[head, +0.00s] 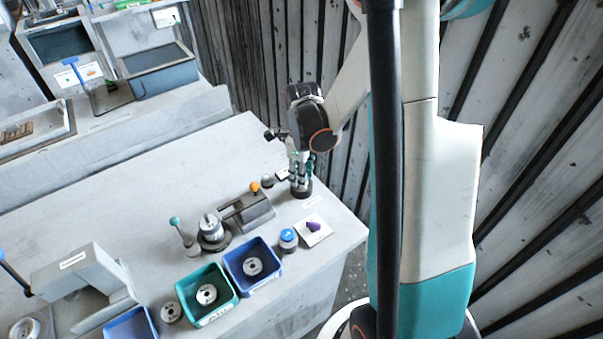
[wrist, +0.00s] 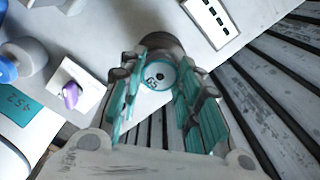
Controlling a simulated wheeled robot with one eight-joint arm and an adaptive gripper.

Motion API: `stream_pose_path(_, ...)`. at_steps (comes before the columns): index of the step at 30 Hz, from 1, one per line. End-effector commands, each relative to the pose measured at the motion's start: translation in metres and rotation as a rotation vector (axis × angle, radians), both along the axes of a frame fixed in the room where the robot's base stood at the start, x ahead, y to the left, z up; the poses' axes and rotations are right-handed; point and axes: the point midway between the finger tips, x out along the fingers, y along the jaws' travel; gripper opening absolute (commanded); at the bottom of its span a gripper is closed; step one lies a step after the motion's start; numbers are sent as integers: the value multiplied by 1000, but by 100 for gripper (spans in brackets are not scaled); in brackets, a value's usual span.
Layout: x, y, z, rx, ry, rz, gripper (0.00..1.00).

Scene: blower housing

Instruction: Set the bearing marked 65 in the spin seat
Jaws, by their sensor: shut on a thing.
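My gripper (head: 300,168) points down near the far right corner of the table, above a dark round stand (head: 301,189). In the wrist view its teal fingers (wrist: 158,100) are shut on a pale disc-shaped bearing (wrist: 158,76) with a teal rim, whose mark appears to read 65. The dark round stand (wrist: 160,41) shows just beyond the bearing. I cannot tell whether the bearing touches it or hangs above it, and no label I can read names the stand as the spin seat. In the head view the fingers hide the bearing.
A teal bin (head: 233,295) and a blue bin (head: 241,254) each hold a bearing. A press with an orange knob (head: 254,187), a metal fixture (head: 212,240), a blue-capped cylinder (head: 288,238) and a card with a purple piece (head: 313,227) stand nearby. The table's back left is clear.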

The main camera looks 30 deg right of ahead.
Motion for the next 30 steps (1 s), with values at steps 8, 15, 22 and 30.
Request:
stream_pose_path(8,0,0,-5,0,0,0,6)
stream_pose_path(15,0,0,-9,0,0,0,6)
stream_pose_path(22,0,0,-11,0,0,0,47)
stream_pose_path(30,0,0,-11,0,0,0,55)
